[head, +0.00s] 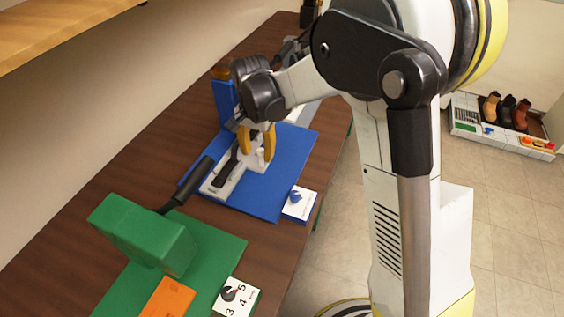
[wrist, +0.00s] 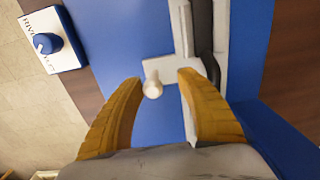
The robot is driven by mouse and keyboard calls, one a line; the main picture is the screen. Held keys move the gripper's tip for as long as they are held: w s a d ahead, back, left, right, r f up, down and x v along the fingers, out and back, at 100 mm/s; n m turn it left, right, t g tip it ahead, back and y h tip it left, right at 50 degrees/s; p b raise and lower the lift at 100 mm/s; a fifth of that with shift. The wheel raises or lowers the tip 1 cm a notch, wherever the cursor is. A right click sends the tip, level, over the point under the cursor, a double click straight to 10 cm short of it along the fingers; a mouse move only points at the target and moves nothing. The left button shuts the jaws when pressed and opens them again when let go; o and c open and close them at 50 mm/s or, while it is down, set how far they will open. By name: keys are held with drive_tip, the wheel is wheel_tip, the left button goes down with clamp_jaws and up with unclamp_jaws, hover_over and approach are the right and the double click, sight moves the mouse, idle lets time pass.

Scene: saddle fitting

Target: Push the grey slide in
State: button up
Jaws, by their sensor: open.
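The grey slide (wrist: 172,72) is a light grey plate with a pale round knob (wrist: 153,88) standing on it, on the blue station. In the head view the knob (head: 260,157) shows just below my gripper (head: 257,140). My gripper's yellow fingers are spread apart. In the wrist view my gripper (wrist: 160,80) has the knob between its fingertips, nearer the left one, with no clear touch on either. The slide lies beside a long pale rail (wrist: 183,25) with a dark strip. Part of the slide and rail is hidden by my right finger.
The blue base (head: 285,165) has an upright blue part (head: 222,98) behind. A white card with a blue dial (head: 298,202) sits at its front edge. A green block with a black handle (head: 145,235) stands nearer, beside an orange plate (head: 168,298). A shoe tray (head: 500,140) lies on the floor.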

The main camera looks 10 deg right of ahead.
drive_tip(key=shift+r+p, duration=2.05)
drive_tip(key=shift+r, duration=0.95)
drive_tip(key=shift+s, duration=0.1)
drive_tip(key=s+d+r+n+t, duration=0.2)
drive_tip(key=s+d+r, duration=0.25)
drive_tip(key=r, duration=0.25)
drive_tip(key=s+d+r+n+t+b, duration=0.1)
drive_tip(key=s+d+n+t, duration=0.1)
drive_tip(key=s, duration=0.6)
drive_tip(key=s+d+r+n+t, duration=0.2)
drive_tip(key=s+d, duration=0.3)
drive_tip(key=s, duration=0.3)
drive_tip(key=shift+s+r+n+t+b, duration=0.15)
drive_tip(key=shift+s+n+t+b, duration=0.2)
drive_tip(key=shift+n+t, duration=0.25)
